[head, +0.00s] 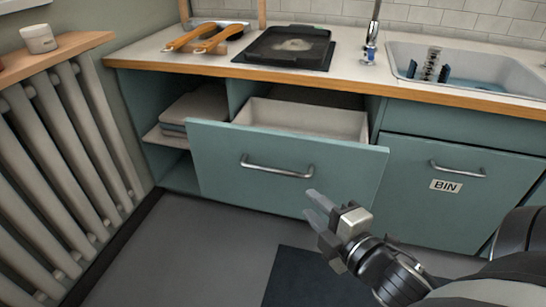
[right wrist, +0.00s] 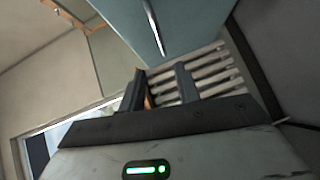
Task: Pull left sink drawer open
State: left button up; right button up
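The teal drawer (head: 345,172) left of the sink is pulled well out of the counter, and its pale inside shows. Its silver bar handle (head: 277,168) is on the front panel. My right gripper (head: 314,206) is in front of the drawer, right of and below the handle, and holds nothing. Its two fingers are apart, and in the right wrist view (right wrist: 162,88) a gap shows between them. In that view the handle (right wrist: 155,28) is beyond the fingers, apart from them, on the teal front (right wrist: 193,28). My left gripper is not in view.
A sink (head: 470,60) and a tap (head: 372,35) are at the right of the counter. A cabinet front marked BIN (head: 445,186) is right of the drawer. A radiator (head: 65,150) stands at the left. Grey floor (head: 200,240) is clear before the drawer.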

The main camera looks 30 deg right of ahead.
aim_at(274, 171)
jog(key=shift+w+d+f+b, duration=0.2)
jog(key=shift+w+f+b, duration=0.25)
jog(key=shift+w, duration=2.15)
jog(key=shift+w+d+f+b, duration=0.15)
jog(key=shift+w+f+b, duration=0.25)
jog(key=shift+w, duration=2.15)
jog(key=shift+w+d+f+b, duration=0.25)
jog(key=shift+w+b, duration=0.25)
jog(key=shift+w, duration=2.1)
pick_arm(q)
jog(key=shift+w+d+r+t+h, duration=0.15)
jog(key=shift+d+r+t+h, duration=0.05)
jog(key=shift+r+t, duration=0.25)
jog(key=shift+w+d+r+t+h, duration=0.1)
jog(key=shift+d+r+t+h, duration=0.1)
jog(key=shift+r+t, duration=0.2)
